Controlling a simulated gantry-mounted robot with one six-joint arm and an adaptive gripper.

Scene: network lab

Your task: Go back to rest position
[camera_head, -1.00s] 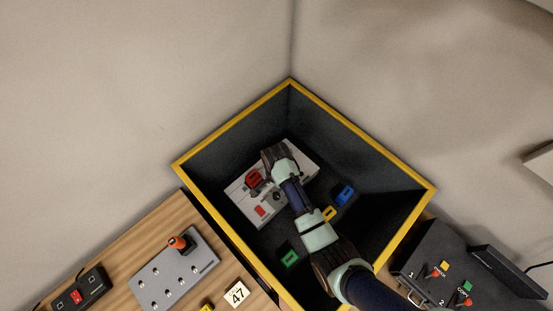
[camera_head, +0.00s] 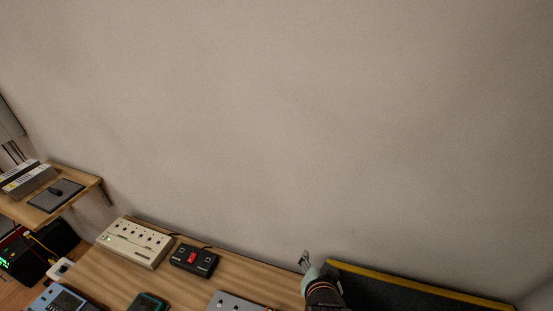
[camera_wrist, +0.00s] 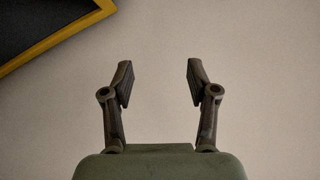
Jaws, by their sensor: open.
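My gripper (camera_wrist: 158,85) is open and empty in the wrist view, its two fingers apart with only plain wall between them. In the head view, my gripper (camera_head: 305,258) shows small at the bottom, by the left corner of a dark bin (camera_head: 400,290) with a yellow rim. The bin's rim also shows at the top left of the wrist view (camera_wrist: 62,36), apart from the fingers. Most of the bin's inside is out of view.
A wooden bench (camera_head: 190,287) runs along the wall with a beige box (camera_head: 133,243), a black box with a red switch (camera_head: 194,259) and a grey panel (camera_head: 232,303). A wooden shelf (camera_head: 85,187) is at the left. The wall area above is clear.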

